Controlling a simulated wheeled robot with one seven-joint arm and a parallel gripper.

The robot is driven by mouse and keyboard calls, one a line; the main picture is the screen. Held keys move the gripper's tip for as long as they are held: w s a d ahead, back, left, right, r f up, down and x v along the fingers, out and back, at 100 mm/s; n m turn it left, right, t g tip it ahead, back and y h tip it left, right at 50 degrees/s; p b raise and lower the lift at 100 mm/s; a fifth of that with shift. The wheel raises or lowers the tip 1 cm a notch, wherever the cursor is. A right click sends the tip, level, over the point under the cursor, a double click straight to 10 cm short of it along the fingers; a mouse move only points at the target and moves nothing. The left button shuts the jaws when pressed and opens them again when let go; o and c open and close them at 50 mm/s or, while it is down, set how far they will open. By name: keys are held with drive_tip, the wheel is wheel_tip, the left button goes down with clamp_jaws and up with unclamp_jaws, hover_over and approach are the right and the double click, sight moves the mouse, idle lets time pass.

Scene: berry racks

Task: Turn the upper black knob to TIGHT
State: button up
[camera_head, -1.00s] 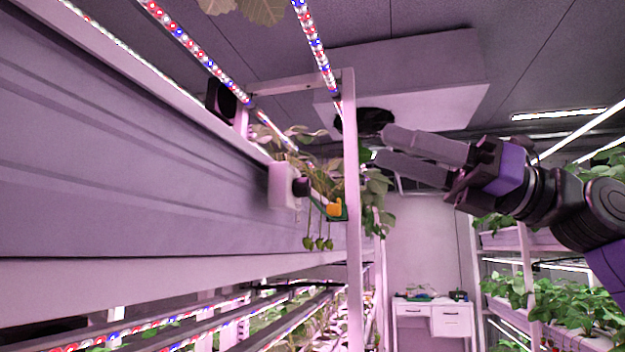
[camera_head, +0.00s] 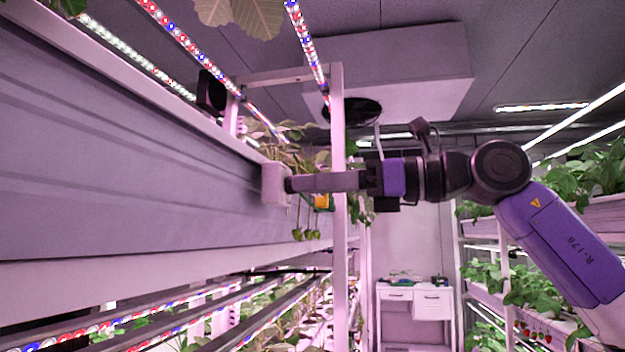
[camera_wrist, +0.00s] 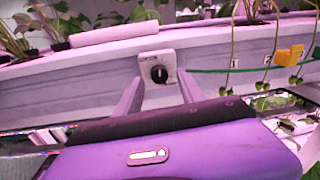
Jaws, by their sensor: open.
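The black knob (camera_wrist: 158,74) sits on the front of a white box (camera_wrist: 157,67) in the wrist view, with a light pointer line that looks near upright. Lettering on the box is too small to read. In the head view the white box (camera_head: 272,185) is fixed to the rack's side panel, and the knob is mostly hidden by my fingers. My gripper (camera_wrist: 160,80) is open, with one finger on each side of the knob; it also shows in the head view (camera_head: 292,185), level with the box. I cannot tell whether the fingers touch the knob. Only one knob shows.
A green strip (camera_wrist: 262,69) with numbered tags and an orange clip (camera_wrist: 290,55) runs right of the box, with berries hanging there. A white rack post (camera_head: 338,265) stands close by my fingers. A planted rack (camera_head: 540,275) stands at the right.

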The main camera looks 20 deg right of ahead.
drive_tip(key=shift+w+a, duration=0.3)
drive_tip(key=shift+a, duration=0.05)
drive_tip(key=shift+c, duration=0.5)
clamp_jaws()
drive_tip(key=shift+m, duration=0.4)
drive_tip(key=m+p, duration=0.1)
drive_tip(key=m, duration=0.5)
drive_tip(key=m+g+p, duration=0.1)
drive_tip(key=m, duration=0.5)
drive_tip(key=m+p, duration=0.1)
drive_tip(key=m, duration=0.5)
drive_tip(key=shift+w+d+r+g, duration=0.15)
drive_tip(key=shift+r+g, duration=0.1)
drive_tip(key=shift+g, duration=0.15)
drive_tip(key=shift+m, duration=0.4)
